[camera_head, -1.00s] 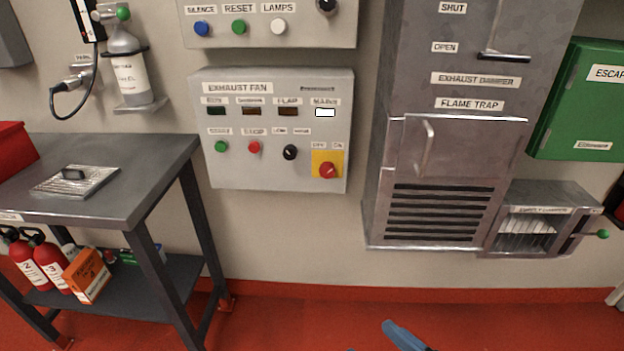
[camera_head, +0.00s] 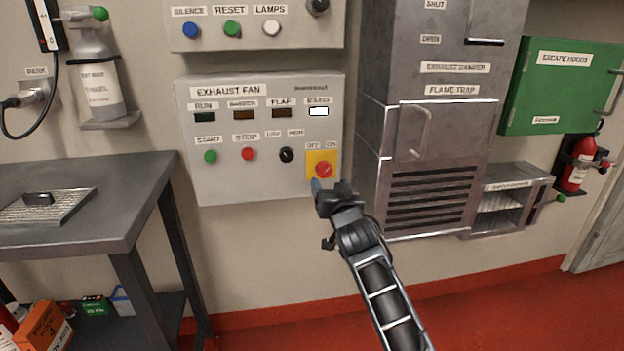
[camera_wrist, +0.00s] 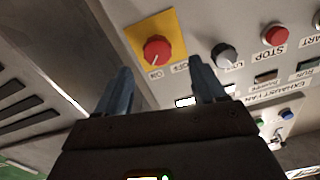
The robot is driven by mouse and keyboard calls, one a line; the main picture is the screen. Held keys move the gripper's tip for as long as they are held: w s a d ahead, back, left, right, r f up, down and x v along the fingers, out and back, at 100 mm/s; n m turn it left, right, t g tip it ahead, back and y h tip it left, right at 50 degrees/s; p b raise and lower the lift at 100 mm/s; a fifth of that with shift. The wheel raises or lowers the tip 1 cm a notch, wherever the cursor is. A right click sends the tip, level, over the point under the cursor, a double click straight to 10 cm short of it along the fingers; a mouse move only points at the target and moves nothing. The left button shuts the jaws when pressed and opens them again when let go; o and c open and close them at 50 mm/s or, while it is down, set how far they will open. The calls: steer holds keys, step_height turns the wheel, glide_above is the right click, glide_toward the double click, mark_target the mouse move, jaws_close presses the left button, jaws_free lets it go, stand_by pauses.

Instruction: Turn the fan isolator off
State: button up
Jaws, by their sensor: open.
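The fan isolator is a red rotary knob (camera_head: 323,169) on a yellow plate at the lower right of the exhaust fan panel (camera_head: 215,180). OFF and ON labels stand above it, and the knob's pointer seems turned toward ON. The knob also shows in the wrist view (camera_wrist: 156,50), at the upper middle. My gripper (camera_head: 316,186) is just below the yellow plate in the head view, its fingers pointing up toward the panel. In the wrist view my gripper (camera_wrist: 160,85) has its two blue fingers apart with nothing between them. The knob lies beyond the fingertips, not touched.
The panel also carries a green start button (camera_head: 210,157), a red stop button (camera_head: 248,154) and a black low/high knob (camera_head: 286,155). The flame trap cabinet (camera_head: 440,150) juts out to the right. A metal table (camera_head: 100,215) stands at the left.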

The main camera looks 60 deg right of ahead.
mark_target(325, 171)
steer(key=x, duration=0.8)
steer(key=shift+d+r, duration=0.3)
steer(key=shift+d, duration=0.2)
steer(key=c, duration=1)
